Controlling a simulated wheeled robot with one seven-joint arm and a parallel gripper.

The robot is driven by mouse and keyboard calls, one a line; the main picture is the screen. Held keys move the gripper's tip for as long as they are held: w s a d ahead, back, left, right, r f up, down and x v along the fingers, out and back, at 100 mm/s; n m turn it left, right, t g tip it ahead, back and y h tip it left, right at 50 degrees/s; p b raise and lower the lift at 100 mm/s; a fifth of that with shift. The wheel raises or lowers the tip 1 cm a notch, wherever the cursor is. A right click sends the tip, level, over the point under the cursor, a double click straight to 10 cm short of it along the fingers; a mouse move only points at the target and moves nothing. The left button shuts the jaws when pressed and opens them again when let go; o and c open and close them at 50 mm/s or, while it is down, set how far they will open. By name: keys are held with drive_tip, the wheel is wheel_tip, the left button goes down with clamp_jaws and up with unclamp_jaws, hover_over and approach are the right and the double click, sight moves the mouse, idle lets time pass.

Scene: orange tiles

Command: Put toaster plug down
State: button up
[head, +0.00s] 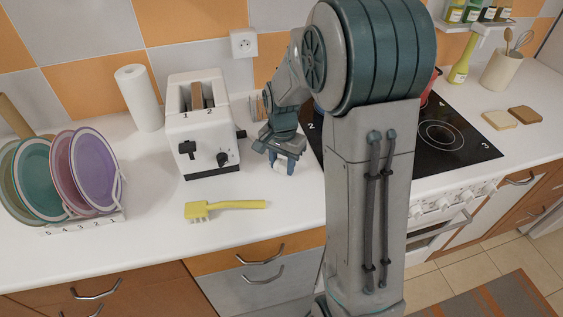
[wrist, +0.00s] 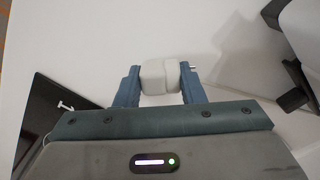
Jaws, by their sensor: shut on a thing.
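The toaster plug (wrist: 159,75) is a small pale grey block, held between the two blue fingers of my gripper (wrist: 160,88) in the wrist view. A small metal prong shows at its right side. In the head view my gripper (head: 282,166) is over the white counter, right of the toaster, with the white plug (head: 279,164) between its fingertips. Whether the plug touches the counter I cannot tell. The white toaster (head: 203,132) stands upright with bread in its slot, and its edge shows at the right of the wrist view. The cord is not clearly visible.
A wall socket (head: 243,42) is behind the toaster. A yellow brush (head: 226,208) lies in front of it. A paper roll (head: 139,98) and a rack of plates (head: 83,222) are at left. The black hob (head: 440,140) is right of my gripper. Counter between brush and gripper is clear.

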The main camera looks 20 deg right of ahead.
sight(282, 162)
drive_tip(key=shift+f+b, duration=0.3)
drive_tip(key=shift+f, duration=0.2)
drive_tip(key=o, duration=1.1)
drive_tip(key=shift+c, duration=0.2)
drive_tip(key=shift+r, duration=0.1)
drive_tip(key=shift+r+p, duration=0.6)
wheel_tip(282, 162, up, 11)
drive_tip(key=s+n+t, duration=0.3)
drive_tip(key=s+n, duration=0.6)
drive_tip(key=s, duration=1)
drive_tip(key=shift+a+r, duration=0.15)
